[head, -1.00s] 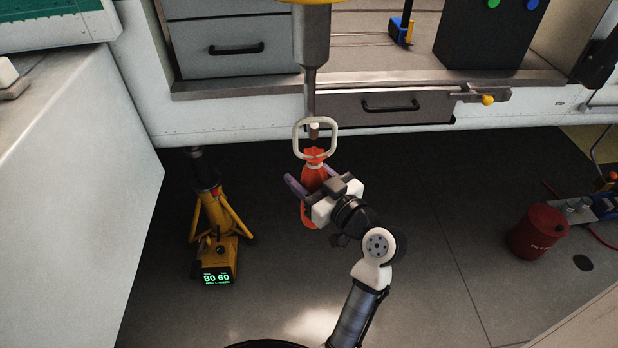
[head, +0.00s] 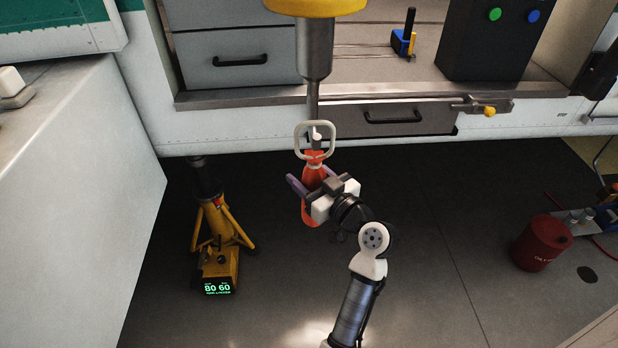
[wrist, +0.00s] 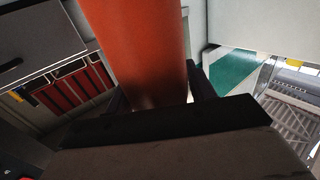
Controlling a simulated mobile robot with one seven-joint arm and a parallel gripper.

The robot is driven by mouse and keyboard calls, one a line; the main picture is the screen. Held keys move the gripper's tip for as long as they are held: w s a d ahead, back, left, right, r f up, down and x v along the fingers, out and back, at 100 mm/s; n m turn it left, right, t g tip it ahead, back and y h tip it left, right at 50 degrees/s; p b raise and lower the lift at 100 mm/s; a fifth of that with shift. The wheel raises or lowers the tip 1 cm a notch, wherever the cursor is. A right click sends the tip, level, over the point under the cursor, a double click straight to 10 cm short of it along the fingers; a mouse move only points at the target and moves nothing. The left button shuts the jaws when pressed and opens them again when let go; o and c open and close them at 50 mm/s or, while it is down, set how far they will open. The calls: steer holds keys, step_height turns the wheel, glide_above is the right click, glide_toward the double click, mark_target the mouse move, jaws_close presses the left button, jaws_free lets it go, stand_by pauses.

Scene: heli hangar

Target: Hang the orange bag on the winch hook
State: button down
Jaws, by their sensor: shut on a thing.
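The orange bag (head: 313,175) is upright in my gripper (head: 309,186), with a pale rounded ring handle (head: 299,141) standing above it. My gripper is shut around the bag's middle. In the wrist view the orange bag (wrist: 140,45) fills the upper middle, close to the fingers. The winch (head: 314,50) hangs from the top, with a yellow upper part and a grey rod going down. The rod's lower end, with a pale tip (head: 316,133), shows within the ring's outline. The hook's shape is too small to make out, and I cannot tell whether the ring is around it or in front of it.
A grey drawer unit and counter edge (head: 230,98) stand behind the winch. A yellow jack with a lit display (head: 217,289) is on the floor at left. A red canister (head: 541,243) stands at right. A white cabinet (head: 80,200) borders the left; floor between is clear.

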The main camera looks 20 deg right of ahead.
steer(key=shift+w+d+f+b, duration=0.1)
steer(key=shift+w+f+b, duration=0.1)
steer(key=shift+f+b, duration=0.5)
steer(key=shift+w+f+b, duration=0.15)
steer(key=shift+f+b, duration=0.4)
steer(key=shift+b, duration=0.15)
steer(key=c, duration=0.6)
jaws_free()
steer(key=shift+o, duration=0.8)
steer(key=shift+f, duration=0.25)
steer(key=b+v, duration=0.4)
steer(key=v, duration=1)
steer(key=shift+r, duration=0.2)
